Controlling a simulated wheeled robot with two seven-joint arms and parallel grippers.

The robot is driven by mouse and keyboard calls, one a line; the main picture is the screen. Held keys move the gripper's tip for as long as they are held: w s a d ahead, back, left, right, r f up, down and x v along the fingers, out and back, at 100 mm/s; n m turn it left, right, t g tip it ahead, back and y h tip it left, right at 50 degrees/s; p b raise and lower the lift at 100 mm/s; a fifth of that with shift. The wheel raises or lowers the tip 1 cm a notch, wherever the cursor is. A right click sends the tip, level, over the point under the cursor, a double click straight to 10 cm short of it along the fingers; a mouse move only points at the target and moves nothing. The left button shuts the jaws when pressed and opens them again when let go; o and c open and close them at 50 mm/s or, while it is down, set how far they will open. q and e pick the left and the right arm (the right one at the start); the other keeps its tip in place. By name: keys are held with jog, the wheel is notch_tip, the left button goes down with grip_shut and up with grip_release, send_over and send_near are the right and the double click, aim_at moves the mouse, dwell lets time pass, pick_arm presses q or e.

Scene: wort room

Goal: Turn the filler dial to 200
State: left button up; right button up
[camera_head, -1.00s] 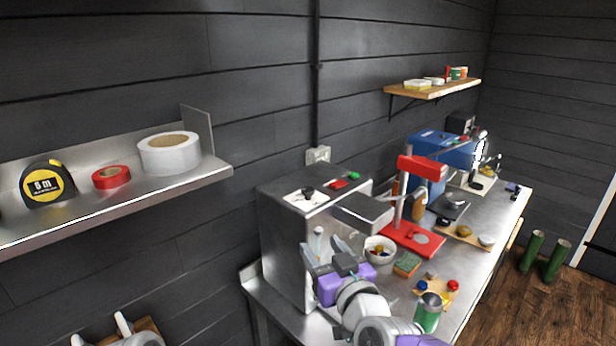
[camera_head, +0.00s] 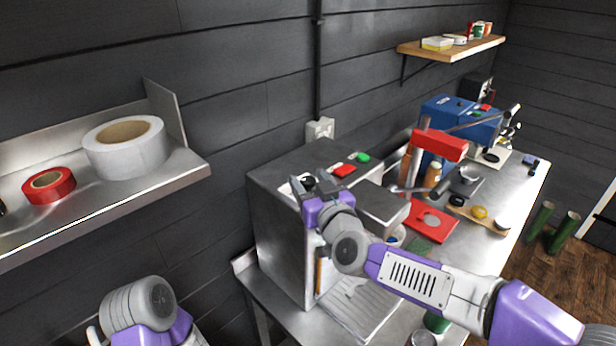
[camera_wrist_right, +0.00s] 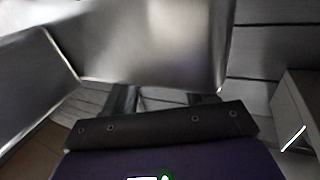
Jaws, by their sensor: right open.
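The filler (camera_head: 275,230) is a brushed steel box on the left end of the bench. Its dial (camera_head: 308,180) is a small black knob on a white plate on the top face; its pointer and scale are too small to read. My right gripper (camera_head: 309,186) is open, with its fingers at the front edge of the filler's top, close to the dial and partly covering it. I cannot tell whether they touch it. In the right wrist view the fingers (camera_wrist_right: 160,98) are apart, with blurred steel beyond them; the dial does not show there. My left gripper is out of view.
A red button (camera_head: 343,170) and a green button (camera_head: 363,158) sit beside the dial. A steel shelf (camera_head: 190,175) with a white tape roll (camera_head: 125,150) juts out at left. A red press (camera_head: 440,143) stands to the right of the filler.

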jog(key=shift+w+a, duration=0.2)
jog(key=shift+w, duration=0.3)
jog(key=c, duration=0.9)
jog(key=shift+a+r+h+p, duration=0.15)
jog(key=shift+h+p, duration=0.15)
jog(key=shift+p, duration=0.4)
jog(key=m+t+h+p, duration=0.1)
jog(key=m+h+p, duration=0.3)
jog(key=h+p, duration=0.1)
jog(key=shift+h, duration=0.4)
jog(key=m+h+p, duration=0.3)
jog(key=m+h, duration=0.1)
jog(key=h, duration=0.2)
jog(key=shift+g+h, duration=0.3)
jog(key=shift+c, duration=0.3)
jog(key=shift+m+g+h+p, duration=1.35)
jog(key=shift+m+h, duration=0.55)
jog(key=shift+h, duration=0.4)
jog(key=shift+r, duration=0.1)
